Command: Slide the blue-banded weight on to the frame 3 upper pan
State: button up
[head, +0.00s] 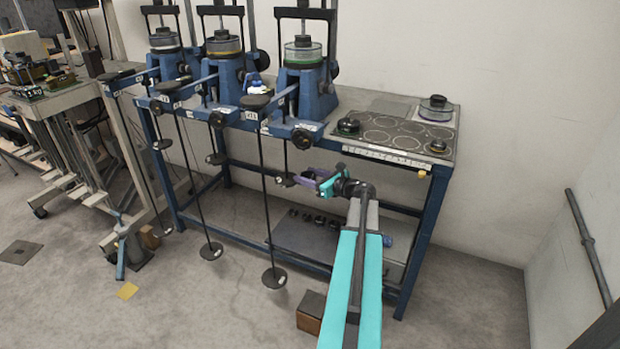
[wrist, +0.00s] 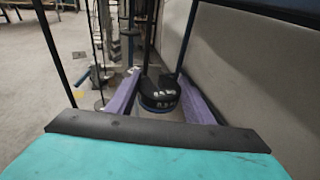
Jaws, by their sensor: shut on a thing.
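My gripper (head: 312,178), with purple fingers, reaches left from my arm under the front edge of the right-hand frame. In the wrist view, the black weight with a blue band (wrist: 160,97) sits between the two fingers, which are shut on it. The fingers largely hide the weight in the head view. A small dark pan (head: 285,181) hangs on a short rod under the right-hand frame, just left of the fingertips; it looks like frame 3's upper pan. I cannot tell whether the weight touches it.
A lower pan (head: 275,279) hangs on a long rod left of my arm. Several weights (head: 320,220) lie on the low shelf (head: 300,240). The bench's hotplate-like top (head: 395,136) is above my gripper. A brown box (head: 311,312) stands on the floor beside my arm.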

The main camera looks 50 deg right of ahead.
aim_at(287, 178)
jog(key=shift+s+d+r, duration=0.1)
jog(key=shift+s+d, duration=0.05)
jog(key=shift+d, duration=0.05)
jog(key=shift+w, duration=0.25)
jog(key=w, duration=0.1)
jog(key=w+a, duration=0.1)
jog(key=w, duration=0.1)
jog(key=shift+w+a+p, duration=0.2)
jog(key=shift+w+p, duration=0.1)
jog(key=shift+p, duration=0.05)
dwell(0.6)
jog(key=shift+w+a+b, duration=0.15)
jog(key=shift+w+a, duration=0.1)
jog(key=shift+w, duration=0.45)
jog(key=shift+w+a+b, duration=0.1)
jog(key=shift+w+a, duration=0.15)
jog(key=shift+w, duration=0.5)
jog(key=shift+w+a+b, duration=0.15)
jog(key=shift+w+a, duration=0.1)
jog(key=shift+w, duration=0.45)
dwell(2.0)
jog(key=shift+f+b, duration=0.4)
jog(key=shift+f, duration=0.1)
dwell(0.7)
jog(key=o, duration=1.3)
jog(key=shift+c, duration=0.2)
jog(key=shift+o, duration=0.2)
